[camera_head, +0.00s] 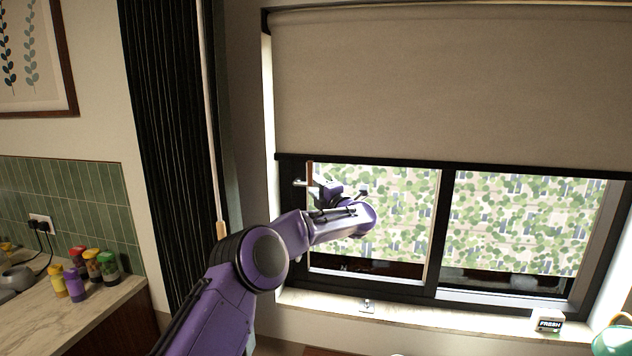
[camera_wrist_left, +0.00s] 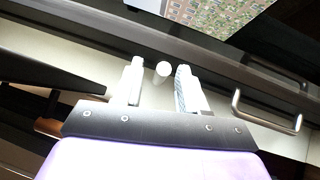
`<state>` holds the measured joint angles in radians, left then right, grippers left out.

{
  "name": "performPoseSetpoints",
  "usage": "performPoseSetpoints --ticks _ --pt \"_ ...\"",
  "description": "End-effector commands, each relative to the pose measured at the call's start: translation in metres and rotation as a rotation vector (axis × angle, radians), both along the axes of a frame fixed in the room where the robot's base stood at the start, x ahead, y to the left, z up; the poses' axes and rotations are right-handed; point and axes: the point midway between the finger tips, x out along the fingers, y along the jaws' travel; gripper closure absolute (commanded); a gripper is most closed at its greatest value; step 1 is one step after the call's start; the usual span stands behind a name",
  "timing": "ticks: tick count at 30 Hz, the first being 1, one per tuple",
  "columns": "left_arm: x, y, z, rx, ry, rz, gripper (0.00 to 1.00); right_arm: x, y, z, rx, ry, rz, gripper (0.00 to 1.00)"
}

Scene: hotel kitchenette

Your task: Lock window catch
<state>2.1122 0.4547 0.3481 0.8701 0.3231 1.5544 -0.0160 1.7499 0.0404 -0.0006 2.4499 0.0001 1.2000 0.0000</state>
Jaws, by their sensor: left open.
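The window catch (camera_head: 299,183) shows as a small silver lever on the dark left frame of the window, beside the left pane. My left arm reaches up to it, and my left gripper (camera_head: 325,188) is in front of the frame just right of the catch, partly hidden by my own wrist. In the left wrist view my left gripper (camera_wrist_left: 160,88) is open. A pale rounded peg (camera_wrist_left: 162,71), which looks like the catch's lever, stands between its two fingers with gaps on both sides. I cannot tell how deep it sits between them. My right gripper is out of view.
A silver U-shaped handle (camera_wrist_left: 268,112) lies right of the fingers in the wrist view. A beige roller blind (camera_head: 450,85) covers the upper window. A dark curtain (camera_head: 165,130) hangs at left. A small FRESH box (camera_head: 548,321) stands on the sill (camera_head: 430,314).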

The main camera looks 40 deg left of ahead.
Motion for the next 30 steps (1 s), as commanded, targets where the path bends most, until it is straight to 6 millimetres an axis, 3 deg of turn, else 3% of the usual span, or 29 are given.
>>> performPoseSetpoints --ticks 6,9,10,30 --pt "0.0000 0.0012 -0.0007 -0.001 -0.001 0.002 0.62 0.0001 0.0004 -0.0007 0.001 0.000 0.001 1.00" --pt "0.0000 0.0009 -0.0004 -0.001 -0.001 0.002 0.94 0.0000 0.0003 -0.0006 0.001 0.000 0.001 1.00" --pt "0.0000 0.0008 -0.0004 -0.001 -0.001 0.002 1.00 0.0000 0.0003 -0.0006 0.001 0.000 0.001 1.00" --pt "-0.0003 0.0008 0.0013 0.014 0.004 -0.001 1.00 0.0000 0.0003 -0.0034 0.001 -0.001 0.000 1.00"
